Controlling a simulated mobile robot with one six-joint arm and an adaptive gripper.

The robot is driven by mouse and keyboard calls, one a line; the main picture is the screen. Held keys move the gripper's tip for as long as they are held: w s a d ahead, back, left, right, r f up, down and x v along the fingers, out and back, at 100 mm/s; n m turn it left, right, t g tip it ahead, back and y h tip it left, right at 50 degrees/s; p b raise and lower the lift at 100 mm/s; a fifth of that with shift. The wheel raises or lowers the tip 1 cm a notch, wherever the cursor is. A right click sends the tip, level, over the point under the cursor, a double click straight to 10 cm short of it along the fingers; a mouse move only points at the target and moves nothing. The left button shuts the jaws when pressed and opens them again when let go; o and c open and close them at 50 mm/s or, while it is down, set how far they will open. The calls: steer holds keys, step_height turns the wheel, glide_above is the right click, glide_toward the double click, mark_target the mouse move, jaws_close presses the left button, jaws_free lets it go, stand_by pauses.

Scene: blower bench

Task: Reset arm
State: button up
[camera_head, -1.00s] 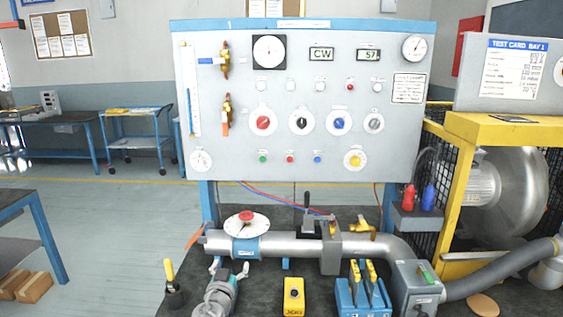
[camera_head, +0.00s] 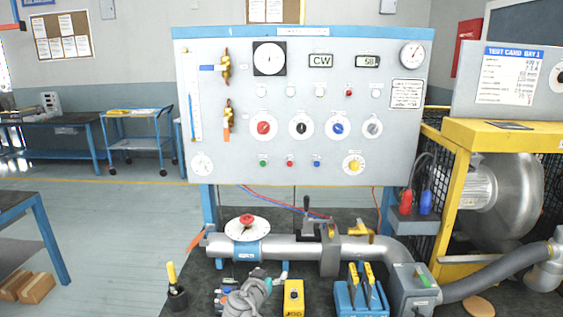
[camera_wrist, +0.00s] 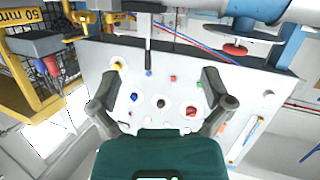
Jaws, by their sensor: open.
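In the wrist view my gripper (camera_wrist: 158,82) has its two dark fingers spread wide apart, with nothing between them. Beyond the fingers is the pale control panel (camera_wrist: 177,84), seen upside down. In the head view, part of my arm shows at the bottom centre, folded low in front of the pipe (camera_head: 285,247) and left of the yellow button box (camera_head: 293,297). The gripper's fingers cannot be made out there. The control panel (camera_head: 300,105) stands upright behind the pipe, with gauges, coloured knobs and two small displays.
A red handwheel with a white dial (camera_head: 247,226) tops the pipe. A blue block with yellow-topped levers (camera_head: 361,297) and a grey switch box (camera_head: 414,290) stand at right. The yellow-framed blower (camera_head: 505,195) fills the right.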

steer(key=s+d+f+g+p, duration=0.2)
steer(key=d+g, duration=0.2)
steer(key=d, duration=0.3)
steer(key=s+d+f+g+p, duration=0.2)
steer(key=d+g, duration=0.2)
steer(key=d, duration=0.4)
steer(key=s+d+n+g+y+p, duration=0.2)
steer(key=s+d+g+y+p, duration=0.2)
steer(key=s, duration=0.4)
steer(key=shift+d+f+n+g+y+p, duration=0.4)
steer(key=shift+d+g+y, duration=0.25)
steer(key=shift+g, duration=0.45)
steer(key=shift+a, duration=0.1)
stand_by(1.2)
